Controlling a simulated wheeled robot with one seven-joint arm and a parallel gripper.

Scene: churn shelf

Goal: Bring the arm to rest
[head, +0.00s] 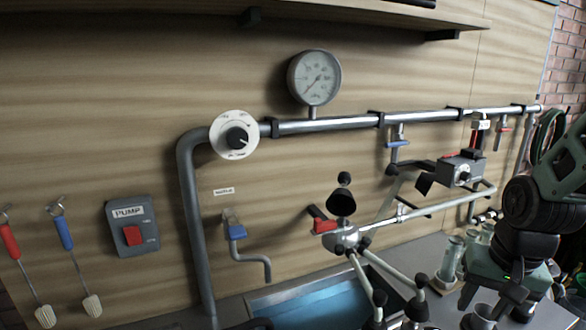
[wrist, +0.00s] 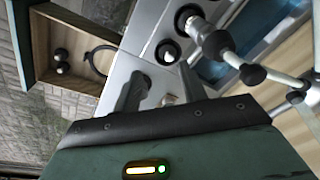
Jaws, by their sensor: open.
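My arm (head: 556,160), teal and black, comes in at the right edge of the head view and bends down over the counter. My gripper (wrist: 160,88) shows in the wrist view, with its two grey fingers apart and nothing seen between them. It is over the pale counter, beside the blue basin and a black-knobbed fitting. In the head view the fingers are small and partly hidden among the glassware, so their exact height is unclear.
A chrome fitting with black-tipped arms (head: 346,236) stands by the blue basin (head: 310,300), left of my arm. Glass cylinders (head: 449,262) stand close to it. Pipes, a gauge (head: 314,77) and a pump switch (head: 133,226) line the wall. A wooden tray (wrist: 70,42) shows in the wrist view.

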